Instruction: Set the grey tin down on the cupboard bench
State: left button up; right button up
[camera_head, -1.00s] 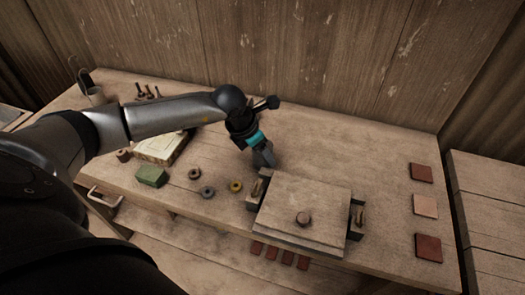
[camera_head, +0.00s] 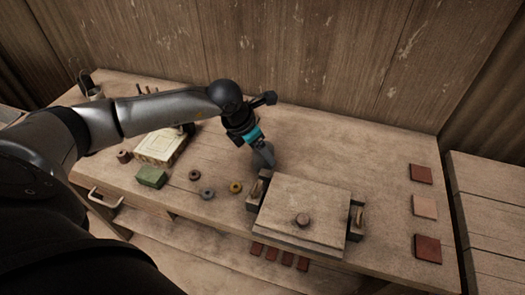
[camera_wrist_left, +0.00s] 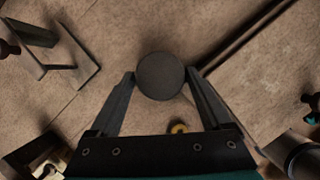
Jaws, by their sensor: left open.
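The grey tin shows in the left wrist view as a dark round top (camera_wrist_left: 160,76) between the two fingertips. My left gripper (camera_wrist_left: 161,80) is open around it, with a finger close at either side; whether they touch it is hard to tell. In the head view my left gripper (camera_head: 264,158) points down over the wooden bench (camera_head: 330,150), just behind the press. The tin cannot be made out there, hidden by or merged with the fingers. Whether the tin's base rests on the bench cannot be seen. My right gripper is not in view.
The press (camera_head: 300,210) with its knobbed wooden plate stands just in front of the gripper. Several rings, including a yellow one (camera_head: 236,187), and a green block (camera_head: 151,177) lie left. Red tiles (camera_head: 428,247) lie right. The bench's back right is clear.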

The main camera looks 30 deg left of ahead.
pick_arm(q)
jog(key=v, duration=1)
dwell(0.5)
jog(key=shift+d, duration=0.15)
